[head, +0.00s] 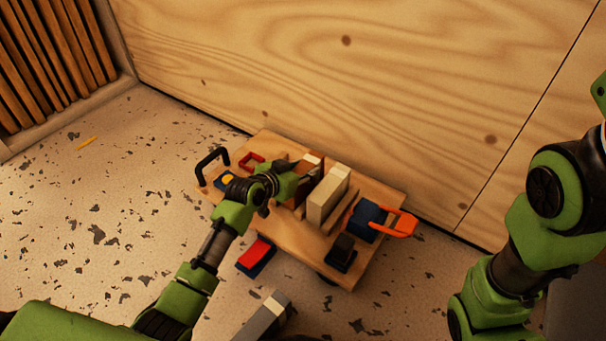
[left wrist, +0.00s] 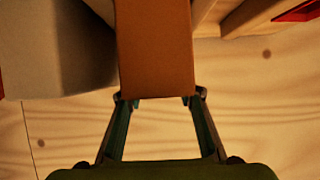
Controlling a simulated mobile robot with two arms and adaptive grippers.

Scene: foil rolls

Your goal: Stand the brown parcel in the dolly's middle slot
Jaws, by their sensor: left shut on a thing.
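The brown parcel (head: 317,170) stands upright on the wooden dolly (head: 382,258), just left of a cream parcel (head: 322,206). My left gripper (head: 296,184) is shut on it from the left side and hides part of it. In the left wrist view the brown parcel (left wrist: 155,50) sits between the two fingertips (left wrist: 158,97), with the cream parcel (left wrist: 58,50) close on its left. A wooden divider (left wrist: 255,14) is on its right. I cannot tell whether its bottom touches the dolly floor. My right gripper is out of view.
The dolly also carries a black handle (head: 211,163), a red frame (head: 251,161), a blue box (head: 366,219), an orange clamp (head: 402,225) and a black block (head: 342,248). A red and blue box (head: 256,254) and a grey box (head: 262,315) lie on the floor. A plywood wall stands behind.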

